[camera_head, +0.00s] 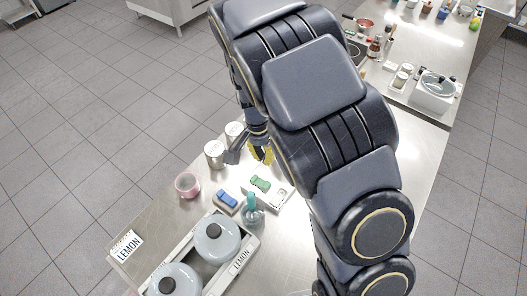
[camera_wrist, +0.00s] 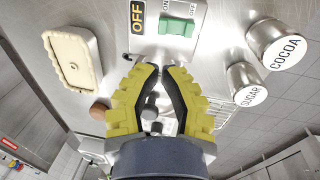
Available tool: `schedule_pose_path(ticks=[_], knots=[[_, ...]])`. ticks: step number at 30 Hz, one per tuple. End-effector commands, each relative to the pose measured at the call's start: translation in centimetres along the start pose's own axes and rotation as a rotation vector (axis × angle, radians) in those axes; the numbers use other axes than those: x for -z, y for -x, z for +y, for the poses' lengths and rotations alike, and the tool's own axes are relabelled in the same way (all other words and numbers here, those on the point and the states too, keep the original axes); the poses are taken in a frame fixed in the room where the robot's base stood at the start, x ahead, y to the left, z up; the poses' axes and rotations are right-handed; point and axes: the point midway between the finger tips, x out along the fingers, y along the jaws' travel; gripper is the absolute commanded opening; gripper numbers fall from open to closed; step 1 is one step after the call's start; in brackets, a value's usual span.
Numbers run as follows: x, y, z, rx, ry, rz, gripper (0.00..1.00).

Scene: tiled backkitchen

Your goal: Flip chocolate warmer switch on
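A green switch (camera_wrist: 177,27) sits in a pale housing (camera_wrist: 190,8) at the top of the wrist view, with small ON and OFF marks above it. A black plate reading OFF (camera_wrist: 137,25) is beside it on the left. In the head view a green piece on a pale base (camera_head: 261,183) appears to be the same switch. My gripper (camera_wrist: 163,69) has yellow fingers with dark pads; their tips meet or nearly meet, with nothing seen between them. It appears in the head view (camera_head: 261,156) just beyond the switch, apart from it. No chocolate warmer label is readable.
Canisters marked COCOA (camera_wrist: 278,45) and SUGAR (camera_wrist: 246,84) stand close on the right in the wrist view. A blue item (camera_head: 227,200), a teal bottle (camera_head: 253,212), a pink cup (camera_head: 187,185) and lidded pots (camera_head: 216,238) crowd the steel counter (camera_head: 165,212).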

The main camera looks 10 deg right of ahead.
Motion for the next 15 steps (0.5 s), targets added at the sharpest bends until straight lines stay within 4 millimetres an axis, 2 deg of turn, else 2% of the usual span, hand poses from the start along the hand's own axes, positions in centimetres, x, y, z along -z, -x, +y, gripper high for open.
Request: schedule_pose_path(ticks=[3,9,15], knots=[[-0.2,-2.9,0.2,-0.007,0.001,-0.006,0.00],[-0.1,-7.0,0.1,-0.004,-0.001,-0.005,0.00],[0.0,-9.3,0.1,0.000,-0.001,-0.001,0.00]])
